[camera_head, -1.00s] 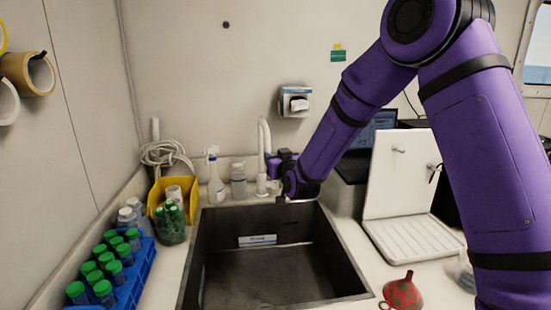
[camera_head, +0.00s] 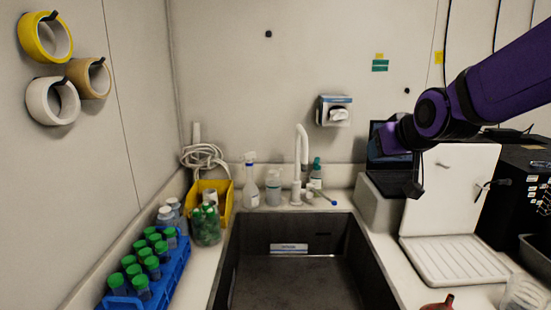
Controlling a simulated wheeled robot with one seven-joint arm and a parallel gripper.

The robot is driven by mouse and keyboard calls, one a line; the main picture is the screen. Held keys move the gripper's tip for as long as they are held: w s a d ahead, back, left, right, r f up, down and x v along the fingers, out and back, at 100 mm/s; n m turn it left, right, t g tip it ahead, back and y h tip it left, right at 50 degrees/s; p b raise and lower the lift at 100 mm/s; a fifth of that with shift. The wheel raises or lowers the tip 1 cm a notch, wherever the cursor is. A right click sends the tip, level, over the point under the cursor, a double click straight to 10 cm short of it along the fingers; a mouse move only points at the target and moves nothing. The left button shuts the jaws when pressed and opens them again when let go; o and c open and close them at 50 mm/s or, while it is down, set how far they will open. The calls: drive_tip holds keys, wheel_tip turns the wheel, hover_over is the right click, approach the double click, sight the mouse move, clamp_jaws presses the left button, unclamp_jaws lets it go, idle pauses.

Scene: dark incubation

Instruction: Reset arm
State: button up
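My purple arm reaches in from the right edge. My gripper (camera_head: 416,190) is at its end, in the air in front of the laptop (camera_head: 377,165) and beside the white drying rack (camera_head: 450,200). The gripper is small, dark and seen from the side, so I cannot tell whether its fingers are open or shut. I see nothing clearly held in it.
A blue rack (camera_head: 165,282) of green-capped tubes stands left. A red object (camera_head: 438,306) is at the bottom edge.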

drive_tip(key=s+d+m+g, duration=0.1)
drive_tip(key=s+d+g, duration=0.1)
drive_tip(key=s, duration=1.1)
drive_tip(key=s+d+m+g+h, duration=0.1)
drive_tip(key=s+d+g, duration=0.2)
drive_tip(key=s, duration=1)
drive_tip(key=shift+d+f+h, duration=0.3)
drive_tip(key=shift+d+f, duration=0.15)
drive_tip(key=shift+d, duration=0.55)
